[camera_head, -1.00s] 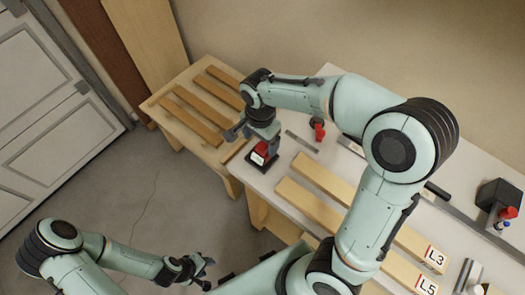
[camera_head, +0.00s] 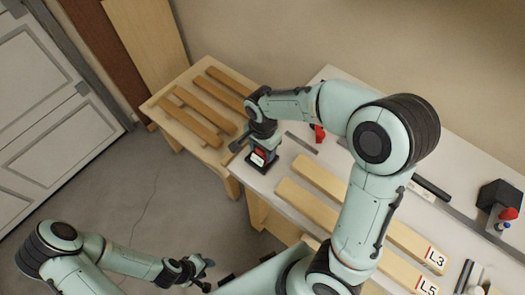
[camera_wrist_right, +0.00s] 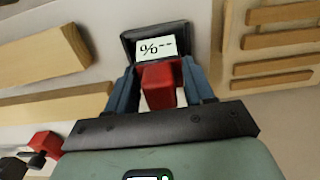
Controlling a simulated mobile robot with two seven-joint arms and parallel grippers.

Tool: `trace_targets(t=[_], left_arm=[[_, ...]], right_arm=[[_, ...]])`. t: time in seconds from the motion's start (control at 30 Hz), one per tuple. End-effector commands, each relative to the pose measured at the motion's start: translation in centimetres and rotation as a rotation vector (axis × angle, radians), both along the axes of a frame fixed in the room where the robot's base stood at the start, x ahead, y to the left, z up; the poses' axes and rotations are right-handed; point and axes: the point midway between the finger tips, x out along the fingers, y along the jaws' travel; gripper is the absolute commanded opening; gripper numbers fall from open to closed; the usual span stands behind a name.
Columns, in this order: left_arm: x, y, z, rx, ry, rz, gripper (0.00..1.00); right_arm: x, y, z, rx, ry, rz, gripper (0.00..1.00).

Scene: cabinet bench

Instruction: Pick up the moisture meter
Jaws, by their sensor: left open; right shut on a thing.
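The moisture meter (camera_head: 260,156) is red and black with a pale display, at the left end of the white bench top (camera_head: 290,163). My right gripper (camera_head: 263,143) is shut on the meter from above. I cannot tell whether its dark lower end touches the bench. My left gripper (camera_head: 203,271) is open and empty, low in the head view, away from the bench.
A wooden table (camera_head: 159,110) with several slats (camera_head: 194,120) adjoins the bench at left. Pale boards (camera_head: 310,205) lie in front, labelled L3 and L5. A red-handled tool (camera_head: 319,133) lies behind the meter. A black box (camera_head: 500,194) stands at far right.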

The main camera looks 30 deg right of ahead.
Motion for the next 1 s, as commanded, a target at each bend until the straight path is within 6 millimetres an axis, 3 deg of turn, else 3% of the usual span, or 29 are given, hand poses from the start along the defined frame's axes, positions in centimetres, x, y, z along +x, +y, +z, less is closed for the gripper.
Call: trace_targets(t=[0.17, 0.37, 0.8, 1.0], left_arm=[[0.0, 0.0, 0.1, 0.0, 0.0, 0.0, 0.43], [0.3, 0.0, 0.4, 0.0, -0.003, 0.0, 0.43], [1.8, 0.0, 1.9, 0.0, -0.021, 0.0, 0.43], [2.5, 0.0, 2.5, 0.0, -0.028, 0.0, 0.43]], right_arm=[[0.1, 0.0, 0.3, 0.001, -0.002, 0.0, 0.17], [0.2, 0.1, 2.2, 0.002, -0.006, 0.001, 0.17], [0.2, 0.0, 13.0, 0.002, -0.009, -0.001, 0.17], [0.1, 0.0, 16.9, 0.001, -0.006, 0.0, 0.17]])
